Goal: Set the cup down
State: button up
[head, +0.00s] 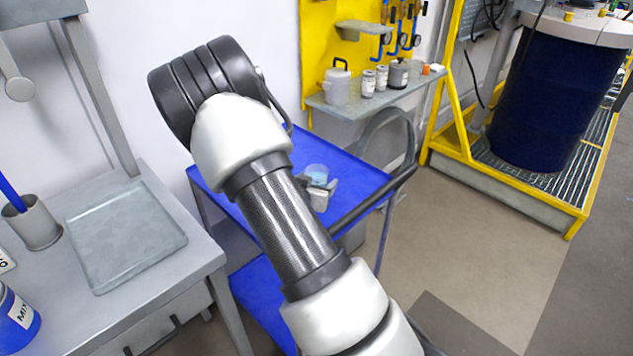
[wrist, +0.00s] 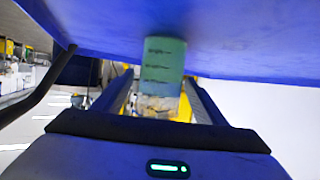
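A small translucent cup (head: 316,172) with a bluish tint is on or just above the blue cart top, partly behind my arm in the head view. In the wrist view the cup (wrist: 164,65) looks greenish, with dark marks on its side. The cup's far end meets the blue cart top (wrist: 240,35); I cannot tell whether a thin gap is left. My gripper (head: 318,185) has a finger on each side of the cup and appears shut on it. The fingers also flank the cup in the wrist view (wrist: 160,82).
The blue cart (head: 355,178) has a grey push handle (head: 375,198) at its right. A grey bench (head: 150,285) with a metal tray (head: 125,235) stands at left. A shelf (head: 385,98) with several containers is behind. A dark blue drum (head: 545,95) stands at right.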

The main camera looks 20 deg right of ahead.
jog(key=shift+r, duration=0.1)
jog(key=shift+s+a+r, duration=0.1)
jog(key=shift+r, duration=0.1)
jog(key=s+a+r+n+g+y+p, duration=0.1)
jog(key=s+a+r+n+y, duration=0.1)
jog(key=s+a+r+y, duration=0.6)
jog(key=s+a+r+n+y+p, duration=0.1)
jog(key=s+a+r+n+y, duration=0.3)
jog(key=a+r, duration=0.8)
jog(key=s+d+r+n+g+h, duration=0.1)
jog(key=s+r, duration=0.1)
jog(key=s, duration=0.7)
jog(key=s+d+r+n+g+h, duration=0.1)
jog(key=s+d+r+g, duration=0.1)
jog(key=s, duration=0.8)
jog(key=shift+d+r+n+h, duration=0.2)
jog(key=shift+r+n+h, duration=0.1)
jog(key=shift+h, duration=0.1)
